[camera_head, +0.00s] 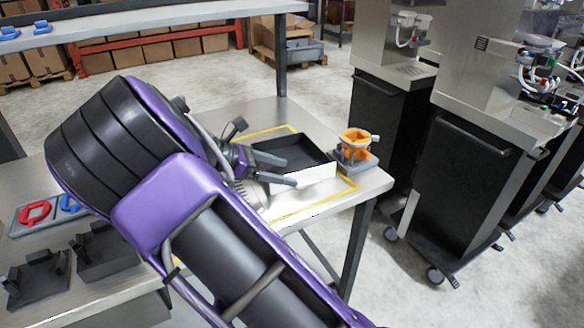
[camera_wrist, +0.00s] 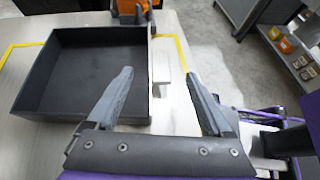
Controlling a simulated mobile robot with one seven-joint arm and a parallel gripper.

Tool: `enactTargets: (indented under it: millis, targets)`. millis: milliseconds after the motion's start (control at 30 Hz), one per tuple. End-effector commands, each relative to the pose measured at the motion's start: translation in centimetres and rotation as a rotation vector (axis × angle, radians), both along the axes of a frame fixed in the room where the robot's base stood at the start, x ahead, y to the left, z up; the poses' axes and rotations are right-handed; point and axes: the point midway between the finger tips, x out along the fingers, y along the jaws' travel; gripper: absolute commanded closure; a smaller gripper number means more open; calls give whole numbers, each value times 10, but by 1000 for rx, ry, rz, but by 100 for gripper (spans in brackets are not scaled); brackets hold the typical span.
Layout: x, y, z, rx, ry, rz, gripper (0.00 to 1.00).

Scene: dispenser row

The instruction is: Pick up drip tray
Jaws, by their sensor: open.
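The drip tray (camera_head: 297,148) is a shallow, open black box on the metal table, with a bright pale side facing me in the head view. In the wrist view the tray (camera_wrist: 75,75) fills the left side and looks empty. My gripper (camera_head: 290,171) is open at the tray's near side. A small pale piece beside that wall shows between the fingers. I cannot tell whether either finger touches the tray.
Yellow tape (camera_head: 323,208) outlines the tray's area. An orange part on a grey holder (camera_head: 357,160) stands right of the tray. Red and blue parts on a board (camera_head: 33,212) and dark fixtures (camera_head: 40,278) lie at left. Dispenser cabinets (camera_head: 468,180) stand beyond the table's right edge.

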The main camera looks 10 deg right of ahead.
Motion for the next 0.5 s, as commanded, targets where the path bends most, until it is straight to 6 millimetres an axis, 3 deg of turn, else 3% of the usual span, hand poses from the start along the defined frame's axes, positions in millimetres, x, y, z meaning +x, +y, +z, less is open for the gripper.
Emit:
enactTargets:
  millis: [267,500]
  targets:
    - [2,-19,-12,-1,-1,-1,15]
    - [7,-49,-30,-1,1,-2,15]
